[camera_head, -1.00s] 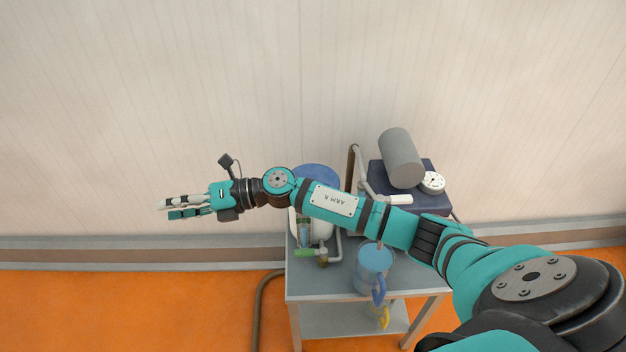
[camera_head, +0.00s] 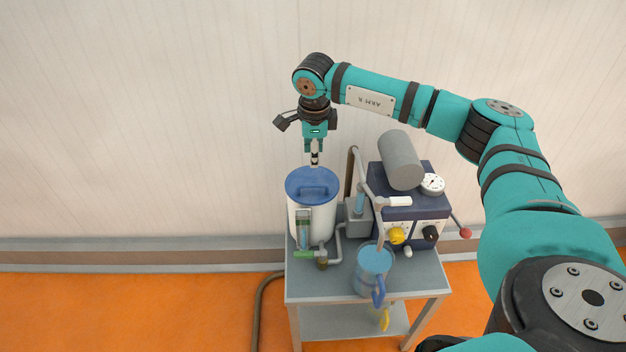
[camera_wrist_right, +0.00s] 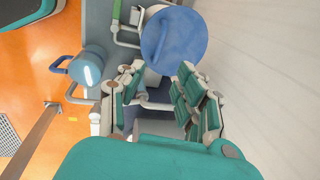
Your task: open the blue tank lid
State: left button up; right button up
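The tank (camera_head: 328,226) is a white cylinder on the cart with a blue lid (camera_head: 300,180) on top. The lid lies flat on the tank, and a raised blue handle (camera_head: 313,190) crosses it. My right gripper (camera_head: 315,161) points down just above the lid's back edge, apart from the handle. In the right wrist view the fingers (camera_wrist_right: 161,72) are spread with nothing between them, and the round blue lid (camera_wrist_right: 188,45) shows just beyond the tips. My left gripper is not in view.
The grey cart (camera_head: 335,287) carries a blue pitcher (camera_head: 372,259) at the front and a dark blue machine (camera_head: 420,208) with a grey cylinder (camera_head: 400,160) at the right. A thin bent pipe (camera_head: 362,170) rises right of the tank. The wall is close behind.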

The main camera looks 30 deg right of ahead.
aim_at(313, 185)
jog(key=f, duration=0.4)
jog(key=w+f, duration=0.1)
jog(key=f, duration=0.3)
jog(key=w+d+f+p, duration=0.1)
jog(key=f, duration=0.2)
jog(key=shift+f, duration=0.4)
grip_shut()
